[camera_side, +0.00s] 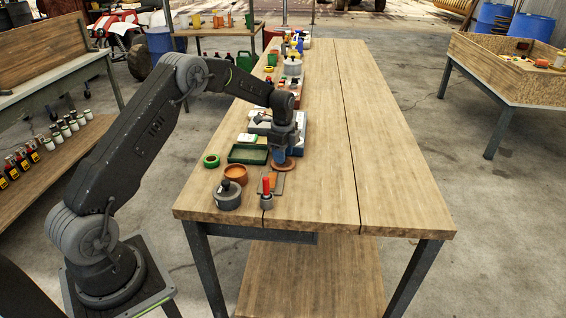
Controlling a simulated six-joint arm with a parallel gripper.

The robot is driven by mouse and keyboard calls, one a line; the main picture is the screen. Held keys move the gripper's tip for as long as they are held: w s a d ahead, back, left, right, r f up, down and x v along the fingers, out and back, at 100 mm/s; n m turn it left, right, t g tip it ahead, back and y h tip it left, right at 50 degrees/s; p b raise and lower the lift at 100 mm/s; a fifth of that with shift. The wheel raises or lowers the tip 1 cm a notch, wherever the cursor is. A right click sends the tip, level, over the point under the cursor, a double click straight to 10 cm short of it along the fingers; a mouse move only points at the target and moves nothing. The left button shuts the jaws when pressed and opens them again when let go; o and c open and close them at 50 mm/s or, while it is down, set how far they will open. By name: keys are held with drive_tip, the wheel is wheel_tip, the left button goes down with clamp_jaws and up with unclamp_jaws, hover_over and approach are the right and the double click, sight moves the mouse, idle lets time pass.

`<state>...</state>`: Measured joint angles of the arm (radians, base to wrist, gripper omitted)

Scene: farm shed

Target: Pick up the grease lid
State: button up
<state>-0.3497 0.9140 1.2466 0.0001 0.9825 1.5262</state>
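My gripper (289,147) points down over the near part of the wooden workbench (335,120). Directly beneath it is a flat, round, reddish-brown disc (287,166) on the bench, which may be the grease lid. A blue cylindrical thing (279,153) shows beside the fingers, low and close to the disc. The fingers are small and dark here, so I cannot tell whether they are open or shut, or whether they touch the disc. A grey pot with a dark-knobbed lid (228,196) stands near the bench's front left corner.
An orange-brown bowl (236,174), a green ring (211,160), a green tray (247,154) and a red-handled tool (266,190) lie close around the gripper. More items line the bench's left edge, including a metal pot (293,67). The bench's right side is clear.

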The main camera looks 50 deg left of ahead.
drive_tip(key=shift+f, duration=0.65)
drive_tip(key=shift+c, duration=0.5)
drive_tip(key=c, duration=0.6)
drive_tip(key=shift+r, duration=0.1)
